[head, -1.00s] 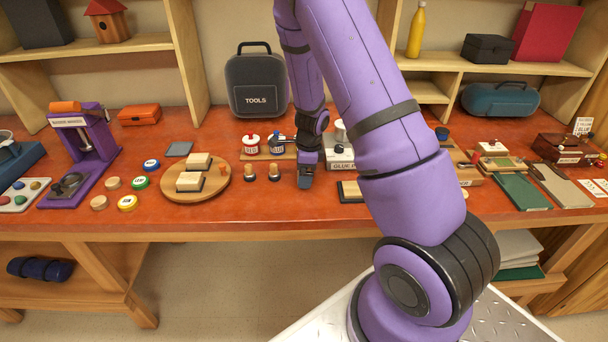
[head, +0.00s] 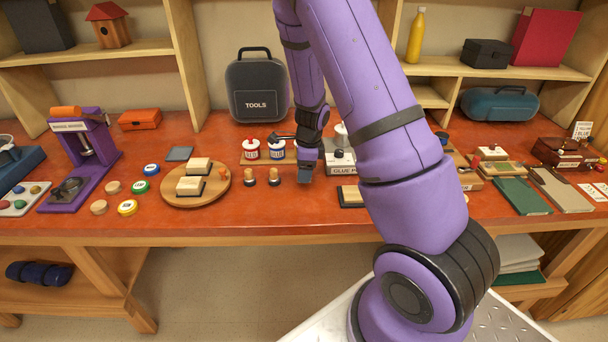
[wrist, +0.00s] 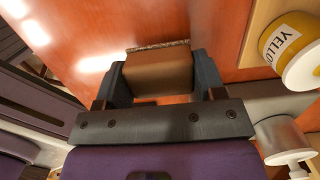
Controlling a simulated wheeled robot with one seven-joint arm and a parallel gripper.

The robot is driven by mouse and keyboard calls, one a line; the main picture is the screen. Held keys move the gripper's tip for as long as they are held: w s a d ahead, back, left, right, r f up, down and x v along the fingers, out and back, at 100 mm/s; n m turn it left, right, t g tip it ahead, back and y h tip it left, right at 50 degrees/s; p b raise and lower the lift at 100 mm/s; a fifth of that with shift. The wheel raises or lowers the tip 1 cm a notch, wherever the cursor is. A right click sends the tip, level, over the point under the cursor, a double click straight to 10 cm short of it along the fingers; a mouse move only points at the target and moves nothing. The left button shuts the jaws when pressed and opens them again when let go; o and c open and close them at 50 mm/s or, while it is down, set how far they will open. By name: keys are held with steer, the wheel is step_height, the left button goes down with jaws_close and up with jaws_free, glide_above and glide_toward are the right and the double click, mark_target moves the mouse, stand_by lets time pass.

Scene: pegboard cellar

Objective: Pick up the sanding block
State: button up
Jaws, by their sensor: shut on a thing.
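My gripper (head: 305,174) points down over the middle of the workbench in the head view. In the wrist view a brown block with a speckled grey layer at its far edge, the sanding block (wrist: 160,72), sits between my two fingers. Both fingers press against its sides, so my gripper is shut on it. In the head view the block is hidden behind my gripper. Whether its underside touches the bench cannot be told.
A round wooden board (head: 213,197) with two cream blocks is at the left. Two small knobs (head: 262,177) stand just left of my gripper. A dark-based cream block (head: 350,196) lies to the right.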

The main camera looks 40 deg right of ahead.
steer(key=s+d, duration=0.1)
steer(key=s, duration=0.4)
steer(key=s+d+r, duration=0.1)
steer(key=s, duration=0.4)
steer(key=s+d+r, duration=0.1)
steer(key=s, duration=0.4)
steer(key=shift+s+d+r, duration=0.2)
steer(key=shift+s+d, duration=0.05)
steer(key=shift+s, duration=0.1)
steer(key=o, duration=0.3)
steer(key=shift+c, duration=1.2)
steer(key=shift+w, duration=0.1)
